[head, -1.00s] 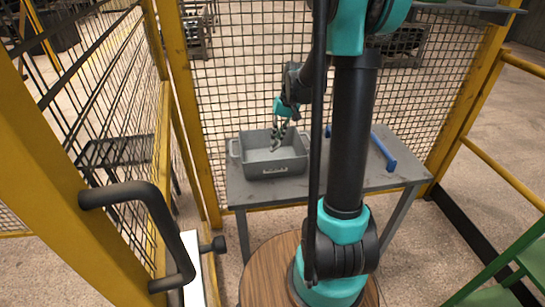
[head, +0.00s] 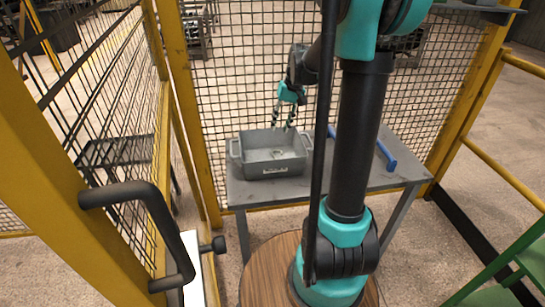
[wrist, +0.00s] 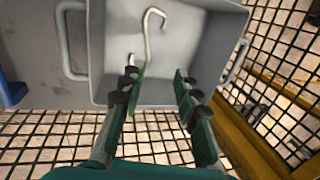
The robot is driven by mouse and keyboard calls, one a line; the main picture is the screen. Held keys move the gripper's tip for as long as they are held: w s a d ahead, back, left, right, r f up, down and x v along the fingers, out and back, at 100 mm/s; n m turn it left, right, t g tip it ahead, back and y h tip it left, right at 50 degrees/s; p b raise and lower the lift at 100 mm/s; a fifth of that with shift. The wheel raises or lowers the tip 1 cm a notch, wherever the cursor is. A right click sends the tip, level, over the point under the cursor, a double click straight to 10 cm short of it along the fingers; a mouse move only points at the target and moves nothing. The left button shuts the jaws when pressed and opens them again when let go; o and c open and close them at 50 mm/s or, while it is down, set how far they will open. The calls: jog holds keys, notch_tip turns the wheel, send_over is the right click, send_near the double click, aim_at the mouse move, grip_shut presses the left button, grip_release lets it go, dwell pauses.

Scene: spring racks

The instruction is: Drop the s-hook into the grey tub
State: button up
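The grey tub (head: 272,168) stands on the left part of the grey table, and its rim and handles show in the wrist view (wrist: 97,45). The s-hook (wrist: 149,30), a pale bent metal rod, lies inside the tub; part of it is hidden behind a finger in the wrist view. In the head view the s-hook (head: 279,153) is a small light shape on the tub's floor. My gripper (head: 284,125) is above the tub, its fingers apart with nothing between them. In the wrist view the open fingers of my gripper (wrist: 160,85) point down over the tub.
A blue bar-like object (head: 385,155) lies on the right of the grey table (head: 240,192). A wire mesh fence (head: 235,90) with yellow posts stands behind and at the left. A black handle (head: 150,200) on the yellow frame is in the left foreground.

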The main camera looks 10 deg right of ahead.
jog(key=v, duration=0.6)
jog(key=shift+r, duration=0.2)
jog(key=s+f+t+h, duration=0.1)
jog(key=s+f+t, duration=0.1)
jog(key=s+f, duration=0.5)
jog(key=s+f+t+h, duration=0.2)
jog(key=s+f, duration=0.6)
jog(key=s, duration=0.7)
jog(key=shift+s+d, duration=0.15)
jog(key=shift+d, duration=0.2)
jog(key=shift+a, duration=0.1)
